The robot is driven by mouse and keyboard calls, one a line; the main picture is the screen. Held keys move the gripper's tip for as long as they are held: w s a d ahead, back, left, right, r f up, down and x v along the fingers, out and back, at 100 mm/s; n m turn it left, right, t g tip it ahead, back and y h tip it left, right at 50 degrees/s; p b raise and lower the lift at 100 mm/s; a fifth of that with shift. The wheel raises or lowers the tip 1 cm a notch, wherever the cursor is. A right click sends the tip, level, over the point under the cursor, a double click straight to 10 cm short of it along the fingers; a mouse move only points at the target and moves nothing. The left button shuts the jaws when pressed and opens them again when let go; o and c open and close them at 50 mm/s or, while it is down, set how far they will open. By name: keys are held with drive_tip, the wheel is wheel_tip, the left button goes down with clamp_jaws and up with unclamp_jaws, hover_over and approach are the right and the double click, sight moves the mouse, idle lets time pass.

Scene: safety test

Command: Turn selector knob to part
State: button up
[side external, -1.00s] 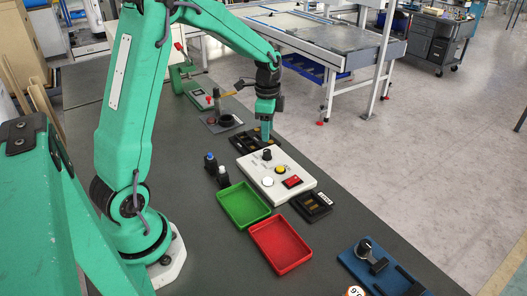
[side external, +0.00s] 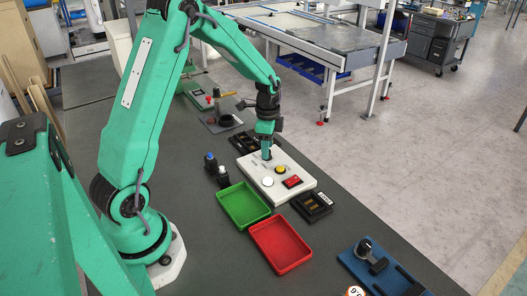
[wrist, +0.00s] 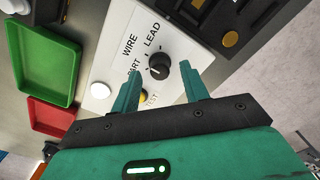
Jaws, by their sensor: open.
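The selector knob (wrist: 160,69) is black and round on a white panel (wrist: 110,75) with the labels WIRE, LEAD, PART and TEST. A small pale mark shows on its left side in the wrist view, but its exact setting is too small to tell. My gripper (side external: 266,156) is over the panel's far end in the side view and hides the knob there. In the wrist view my gripper's two green fingers are open on either side of the knob, with a gap visible. I cannot tell how deep the tips are around it.
The panel also has a white button (side external: 268,181), a yellow button (side external: 281,169) and a red switch (side external: 292,181). A green tray (side external: 243,205) and a red tray (side external: 280,247) lie in front. Black holders (side external: 312,206) flank the panel. Two small bottles stand left.

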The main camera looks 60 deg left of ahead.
drive_tip(key=shift+f, duration=0.8)
clamp_jaws()
drive_tip(key=shift+n, duration=0.3)
drive_tip(key=n, duration=0.5)
drive_tip(key=shift+n, duration=0.4)
drive_tip(key=n, duration=0.5)
drive_tip(key=shift+n, duration=0.3)
